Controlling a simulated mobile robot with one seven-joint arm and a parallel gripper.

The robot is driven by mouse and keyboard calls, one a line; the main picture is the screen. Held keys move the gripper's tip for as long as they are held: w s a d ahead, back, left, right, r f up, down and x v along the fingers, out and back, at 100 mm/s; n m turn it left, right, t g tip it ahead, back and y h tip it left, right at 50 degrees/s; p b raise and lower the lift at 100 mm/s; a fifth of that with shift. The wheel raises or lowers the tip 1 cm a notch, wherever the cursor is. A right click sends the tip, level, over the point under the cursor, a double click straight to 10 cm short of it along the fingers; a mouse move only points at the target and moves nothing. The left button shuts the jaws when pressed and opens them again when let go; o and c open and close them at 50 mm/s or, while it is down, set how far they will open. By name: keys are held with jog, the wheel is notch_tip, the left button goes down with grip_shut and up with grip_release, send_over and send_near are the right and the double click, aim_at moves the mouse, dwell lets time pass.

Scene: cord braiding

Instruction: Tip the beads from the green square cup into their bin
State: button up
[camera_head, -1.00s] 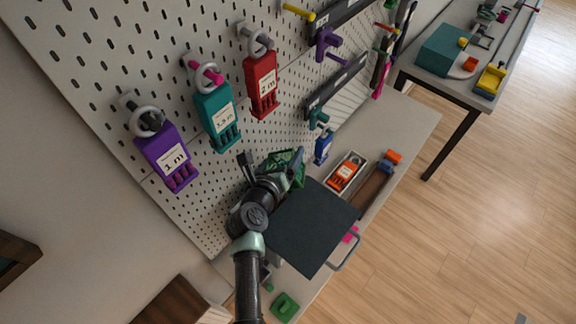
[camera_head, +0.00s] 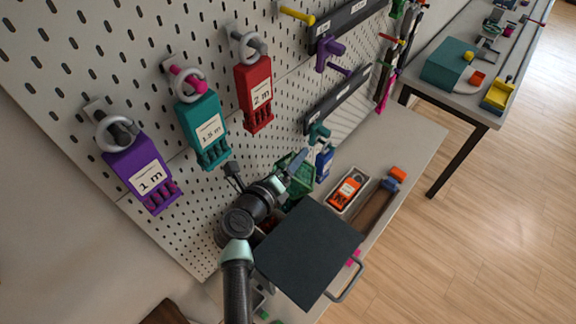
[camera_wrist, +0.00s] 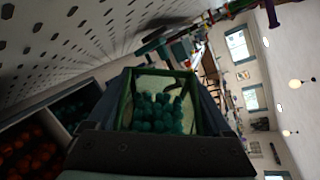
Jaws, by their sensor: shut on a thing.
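The green square cup (camera_head: 300,178) is held above the bench, close to the pegboard. In the wrist view the cup (camera_wrist: 127,90) is open toward the camera, with a pile of teal beads (camera_wrist: 155,113) inside. My gripper (camera_head: 292,172) is shut on the cup, with a finger along each side in the wrist view. A divided bin at the lower left of the wrist view has one compartment of teal beads (camera_wrist: 75,108) and one of orange beads (camera_wrist: 32,150). In the head view my arm and a dark panel mostly hide the bins.
The dark square panel (camera_head: 308,252) stands right of my wrist. A white tray (camera_head: 347,190) with an orange tag lies behind it. Purple (camera_head: 140,175), teal (camera_head: 205,133) and red (camera_head: 255,92) tags hang on the pegboard (camera_head: 60,85).

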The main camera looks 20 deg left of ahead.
jog(key=shift+w+d+f+n+t+h+b, duration=0.15)
jog(key=shift+f+n+t+h+b, duration=0.2)
jog(key=shift+f+n+b, duration=0.65)
jog(key=n+b, duration=0.1)
jog(key=b, duration=0.2)
jog(key=n+t+h+b, duration=0.1)
jog(key=n+b, duration=0.1)
jog(key=b, duration=0.1)
jog(key=shift+d+f+h, duration=0.15)
jog(key=shift+f+h, duration=0.1)
jog(key=shift+r+n+t, duration=0.25)
jog(key=shift+n, duration=0.35)
jog(key=n, duration=0.2)
jog(key=r+n+t, duration=0.1)
jog(key=n, duration=0.1)
jog(key=shift+t+h, duration=0.3)
jog(key=shift+h, duration=0.1)
